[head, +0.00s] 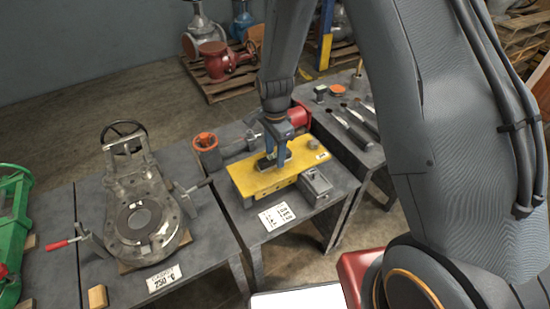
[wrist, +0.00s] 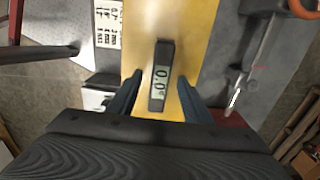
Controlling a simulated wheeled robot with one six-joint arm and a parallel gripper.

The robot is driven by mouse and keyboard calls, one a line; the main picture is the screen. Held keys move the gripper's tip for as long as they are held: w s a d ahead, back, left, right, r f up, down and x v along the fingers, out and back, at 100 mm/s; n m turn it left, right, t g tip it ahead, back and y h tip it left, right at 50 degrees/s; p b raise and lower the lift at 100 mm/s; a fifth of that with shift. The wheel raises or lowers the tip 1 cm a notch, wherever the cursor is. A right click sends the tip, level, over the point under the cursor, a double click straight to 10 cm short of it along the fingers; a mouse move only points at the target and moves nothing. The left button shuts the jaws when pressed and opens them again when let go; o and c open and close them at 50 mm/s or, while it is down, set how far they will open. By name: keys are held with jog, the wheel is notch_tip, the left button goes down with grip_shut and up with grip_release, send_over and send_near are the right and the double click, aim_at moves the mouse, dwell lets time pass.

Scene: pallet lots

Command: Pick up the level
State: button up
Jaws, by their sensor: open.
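The level is a small dark bar with a lit display reading 0.0° in the wrist view (wrist: 162,60). It lies on a yellow plate (head: 247,182), which also shows in the wrist view (wrist: 190,28). In the head view the level (head: 284,159) is partly hidden by my gripper (head: 274,150). In the wrist view my gripper (wrist: 160,82) is open, with one finger on each side of the level. Gaps show between the fingers and the level, so it is not clamped.
A grey box (head: 316,184) stands at the plate's right front edge. A printed card (head: 277,215) lies in front. An orange handwheel (head: 205,141) and a red part (head: 298,114) are close behind. A large valve (head: 140,215) occupies the left table.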

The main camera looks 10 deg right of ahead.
jog(key=shift+f, duration=0.7)
grip_shut()
